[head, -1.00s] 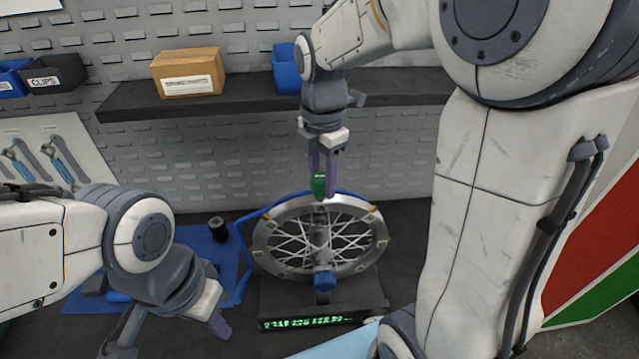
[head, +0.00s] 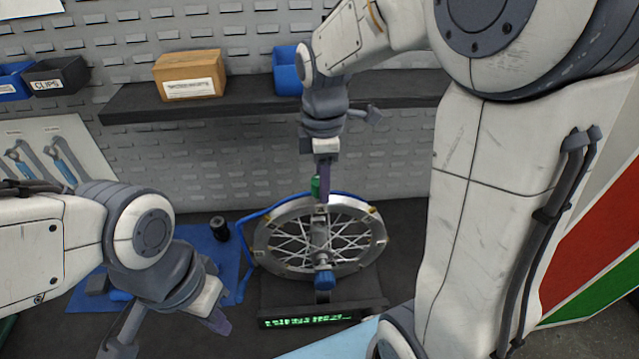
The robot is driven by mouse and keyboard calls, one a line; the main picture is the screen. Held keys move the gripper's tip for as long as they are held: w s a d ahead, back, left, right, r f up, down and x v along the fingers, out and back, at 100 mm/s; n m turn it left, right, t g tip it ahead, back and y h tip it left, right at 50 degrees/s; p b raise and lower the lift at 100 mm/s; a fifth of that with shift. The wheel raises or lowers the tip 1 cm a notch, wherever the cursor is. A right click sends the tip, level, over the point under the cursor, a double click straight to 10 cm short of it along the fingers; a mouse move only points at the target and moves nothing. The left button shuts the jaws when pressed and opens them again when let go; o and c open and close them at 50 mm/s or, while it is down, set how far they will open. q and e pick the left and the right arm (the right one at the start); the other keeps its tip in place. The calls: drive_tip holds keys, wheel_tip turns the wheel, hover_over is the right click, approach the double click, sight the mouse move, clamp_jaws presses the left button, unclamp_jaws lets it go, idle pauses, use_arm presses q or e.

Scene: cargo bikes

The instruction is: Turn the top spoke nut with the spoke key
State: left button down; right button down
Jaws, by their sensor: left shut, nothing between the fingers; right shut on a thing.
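My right gripper (head: 322,196) points down at the top of the rim and is shut on the green spoke key (head: 315,187). The key is at the top of the wheel, partly covered by the fingers. The top spoke nut is hidden behind the fingertips, so I cannot tell whether the key sits on it. My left gripper (head: 219,322) is low at the left, shut and empty, away from the wheel.
A blue mat (head: 232,265) with a dark cylinder (head: 219,229) lies left of the wheel. A green-lit display (head: 310,321) is on the stand's front. A shelf (head: 245,100) carries a cardboard box (head: 189,75) and a blue bin (head: 287,69).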

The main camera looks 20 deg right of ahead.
drive_tip(key=shift+s+f, duration=0.1)
drive_tip(key=m+p, duration=0.1)
drive_tip(key=m, duration=0.2)
drive_tip(key=shift+m, duration=0.4)
drive_tip(key=m, duration=0.2)
drive_tip(key=shift+s+m, duration=0.1)
drive_tip(key=shift+m, duration=0.2)
drive_tip(key=m+p, duration=0.1)
drive_tip(key=m, duration=0.3)
drive_tip(key=shift+s+a+m, duration=0.1)
drive_tip(key=shift+a+m, duration=0.05)
drive_tip(key=shift+m, duration=0.15)
drive_tip(key=shift+f, duration=0.1)
